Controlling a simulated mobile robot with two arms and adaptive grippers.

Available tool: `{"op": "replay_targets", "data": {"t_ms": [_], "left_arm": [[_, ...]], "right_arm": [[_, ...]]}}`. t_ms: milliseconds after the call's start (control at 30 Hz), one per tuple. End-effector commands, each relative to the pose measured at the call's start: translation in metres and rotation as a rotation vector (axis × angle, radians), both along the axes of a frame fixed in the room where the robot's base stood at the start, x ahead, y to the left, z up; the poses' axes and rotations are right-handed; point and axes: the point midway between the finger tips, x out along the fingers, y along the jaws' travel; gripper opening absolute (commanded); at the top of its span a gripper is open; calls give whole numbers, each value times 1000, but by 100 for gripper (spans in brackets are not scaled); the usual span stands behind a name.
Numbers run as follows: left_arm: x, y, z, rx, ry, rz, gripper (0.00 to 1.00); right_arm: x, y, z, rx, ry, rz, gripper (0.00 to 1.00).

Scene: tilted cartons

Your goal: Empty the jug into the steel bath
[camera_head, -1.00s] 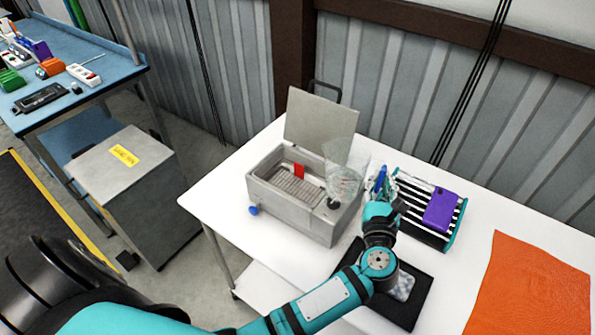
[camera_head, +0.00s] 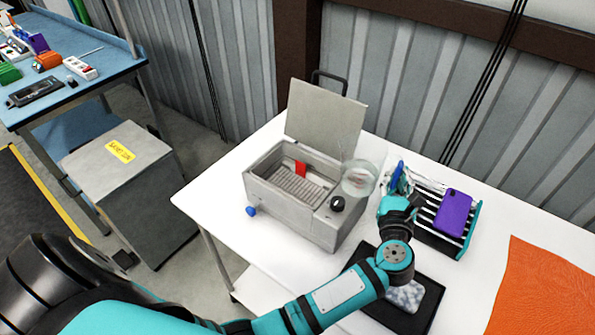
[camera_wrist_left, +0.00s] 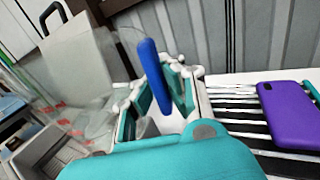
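The steel bath (camera_head: 318,225) stands on the white table with its lid (camera_head: 325,118) raised at the back. A rack and a red piece (camera_head: 300,168) show inside it. The clear jug (camera_head: 360,178) is up in the air by the bath's right end and looks tilted; its contents cannot be made out. In the left wrist view the jug (camera_wrist_left: 95,75) is a faint clear shape with red marks. My left gripper (camera_wrist_left: 158,88) is around its blue handle (camera_wrist_left: 152,72), one finger on each side. In the head view my left gripper (camera_head: 396,185) is right of the jug. My right gripper is out of view.
A striped rack with a purple phone (camera_head: 453,212) stands just right of my left gripper. A dark tray (camera_head: 422,312) lies below my forearm. An orange cloth (camera_head: 540,290) covers the table's right part. A grey cabinet (camera_head: 125,185) and blue bench (camera_head: 70,105) are left.

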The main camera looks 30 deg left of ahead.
Motion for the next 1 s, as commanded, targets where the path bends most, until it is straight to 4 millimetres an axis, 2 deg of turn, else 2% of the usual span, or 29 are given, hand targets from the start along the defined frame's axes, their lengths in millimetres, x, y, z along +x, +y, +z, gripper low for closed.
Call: {"op": "replay_targets", "data": {"t_ms": [367, 633, 867, 1000], "left_arm": [[-4, 7, 32, -158, -30, -25, 0], [-8, 20, 41, -333, -59, -28, 0], [-11, 34, 68, -480, -86, -29, 0], [-13, 45, 68, -568, -100, -28, 0]], "right_arm": [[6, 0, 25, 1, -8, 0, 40], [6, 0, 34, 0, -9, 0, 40], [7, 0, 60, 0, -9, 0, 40], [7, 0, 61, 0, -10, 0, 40]]}}
